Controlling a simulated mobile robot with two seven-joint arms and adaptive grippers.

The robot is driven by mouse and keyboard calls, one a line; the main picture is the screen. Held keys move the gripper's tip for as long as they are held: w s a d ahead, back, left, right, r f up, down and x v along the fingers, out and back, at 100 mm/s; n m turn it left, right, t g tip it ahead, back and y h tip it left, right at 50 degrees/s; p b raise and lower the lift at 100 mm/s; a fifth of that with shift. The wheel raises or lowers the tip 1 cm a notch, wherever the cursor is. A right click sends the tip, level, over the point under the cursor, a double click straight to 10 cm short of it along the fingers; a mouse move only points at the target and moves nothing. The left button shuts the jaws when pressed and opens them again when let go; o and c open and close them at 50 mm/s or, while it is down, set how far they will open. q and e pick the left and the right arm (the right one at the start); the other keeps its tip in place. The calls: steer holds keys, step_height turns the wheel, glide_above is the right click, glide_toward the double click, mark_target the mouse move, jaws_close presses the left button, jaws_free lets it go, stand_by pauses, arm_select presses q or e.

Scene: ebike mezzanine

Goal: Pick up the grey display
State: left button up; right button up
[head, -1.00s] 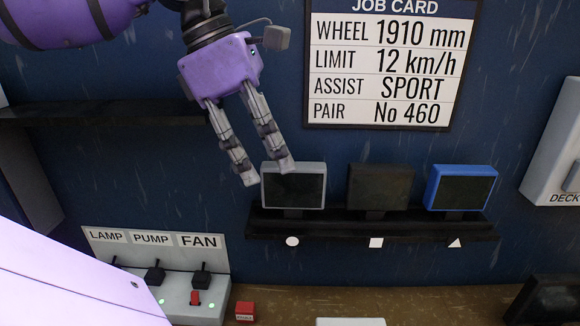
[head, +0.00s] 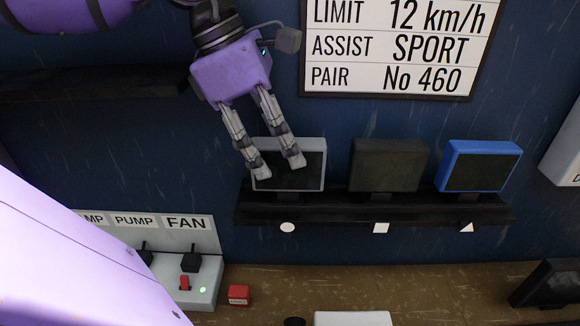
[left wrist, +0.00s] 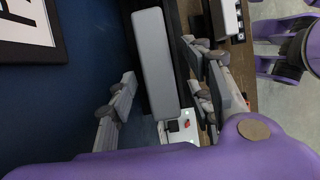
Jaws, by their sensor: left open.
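The grey display (head: 314,172), a dark screen in a light grey frame, stands at the left end of a black wall shelf (head: 350,214), above a white circle. My left gripper (head: 279,168) points down at it, jaws open. In the head view its fingertips overlap the screen and hide part of it. In the left wrist view the display's grey top (left wrist: 158,62) lies between the two open fingers (left wrist: 161,92), with a gap on either side; contact is not visible. My right gripper is not in view.
A black display (head: 388,166) and a blue-framed display (head: 480,168) stand further right on the shelf. The job card (head: 395,45) hangs above. A switch box (head: 205,290) and a red block (head: 238,296) are below on the bench (head: 420,285).

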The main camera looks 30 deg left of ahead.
mark_target(288, 167)
arm_select(q)
steer(key=b+x, duration=0.1)
steer(key=x, duration=0.4)
steer(key=c, duration=1.1)
jaws_close()
steer(key=shift+r, duration=0.1)
